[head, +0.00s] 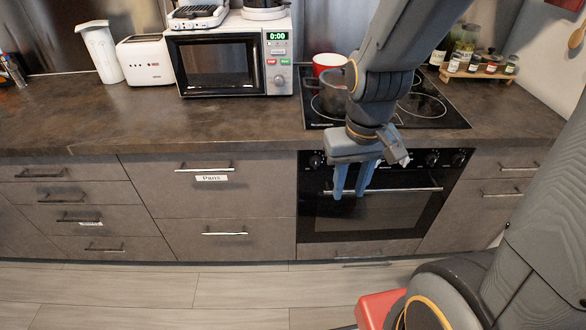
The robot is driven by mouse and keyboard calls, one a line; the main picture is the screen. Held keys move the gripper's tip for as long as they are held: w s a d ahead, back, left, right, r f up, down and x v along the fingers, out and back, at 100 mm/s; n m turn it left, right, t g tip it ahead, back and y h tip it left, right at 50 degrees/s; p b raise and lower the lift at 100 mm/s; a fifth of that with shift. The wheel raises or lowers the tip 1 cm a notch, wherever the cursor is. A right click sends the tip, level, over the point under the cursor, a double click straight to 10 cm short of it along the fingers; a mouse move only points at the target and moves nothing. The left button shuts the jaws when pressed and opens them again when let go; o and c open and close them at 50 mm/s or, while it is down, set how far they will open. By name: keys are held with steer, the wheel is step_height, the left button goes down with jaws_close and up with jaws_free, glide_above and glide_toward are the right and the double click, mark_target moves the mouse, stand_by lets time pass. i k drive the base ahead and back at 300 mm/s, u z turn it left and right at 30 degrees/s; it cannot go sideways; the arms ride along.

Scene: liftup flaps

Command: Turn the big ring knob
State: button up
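Black control knobs sit on the front panel of the oven (330,224): a left knob (317,160), a right knob (432,159) and a far-right knob (458,158). I cannot tell which one is the big ring knob. My gripper (350,194) points down in front of the oven, its blue fingers apart with nothing seen between them. It hangs between the left knob and the two right ones and hides the middle of the panel. No contact with a knob shows.
A cooktop (440,110) lies above the oven, with a pot (331,98) and a red cup (328,64). The oven handle (420,189) runs behind my fingers. A microwave (225,65), a toaster (146,62) and a spice rack (480,68) stand on the counter (170,115).

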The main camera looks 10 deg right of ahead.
mark_target(314, 160)
steer(key=z, duration=2.05)
steer(key=k, duration=1.3)
steer(key=u, duration=1.8)
steer(key=i, duration=0.5)
steer(key=z, duration=0.1)
